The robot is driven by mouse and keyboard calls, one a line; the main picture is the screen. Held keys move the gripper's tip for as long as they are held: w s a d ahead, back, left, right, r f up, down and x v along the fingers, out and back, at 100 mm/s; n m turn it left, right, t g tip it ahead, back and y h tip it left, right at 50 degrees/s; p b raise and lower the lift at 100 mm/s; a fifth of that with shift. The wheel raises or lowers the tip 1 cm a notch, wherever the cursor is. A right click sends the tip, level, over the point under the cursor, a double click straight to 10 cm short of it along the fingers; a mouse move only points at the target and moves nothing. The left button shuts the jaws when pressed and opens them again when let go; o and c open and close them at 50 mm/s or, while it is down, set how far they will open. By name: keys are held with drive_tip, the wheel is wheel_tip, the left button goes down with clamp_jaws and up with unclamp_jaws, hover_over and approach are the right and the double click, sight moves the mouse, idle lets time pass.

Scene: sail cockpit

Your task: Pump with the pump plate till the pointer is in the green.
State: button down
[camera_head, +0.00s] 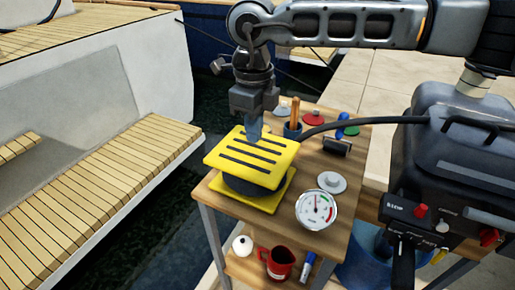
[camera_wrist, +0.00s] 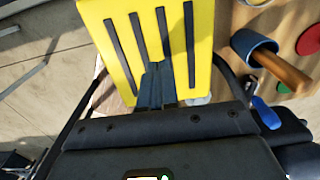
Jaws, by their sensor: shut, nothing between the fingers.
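The pump plate (camera_head: 225,152) is a yellow plate with dark slots, lying slightly tilted on top of a black bellows (camera_head: 240,187). A lower yellow plate (camera_head: 262,205) sits under the bellows on the wooden table. My gripper (camera_head: 253,139) is shut and empty, pointing down at the far part of the plate; I cannot tell if it touches. In the wrist view the plate (camera_wrist: 120,45) fills the top middle, with my shut fingertips (camera_wrist: 157,72) over its slots. The round white gauge (camera_head: 312,216) stands at the table's near right; its pointer is about upright, with coloured marks towards the right.
A black hose (camera_head: 345,123) runs from near the plate to the right. A blue cup with a wooden handle (camera_head: 293,130), a grey lid (camera_head: 332,182) and a black roller (camera_head: 337,146) stand on the table (camera_head: 300,172). A red mug (camera_head: 277,262) is on the lower shelf.

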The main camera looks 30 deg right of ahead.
sight(255, 149)
wheel_tip(255, 149, up, 6)
drive_tip(key=shift+r, duration=0.15)
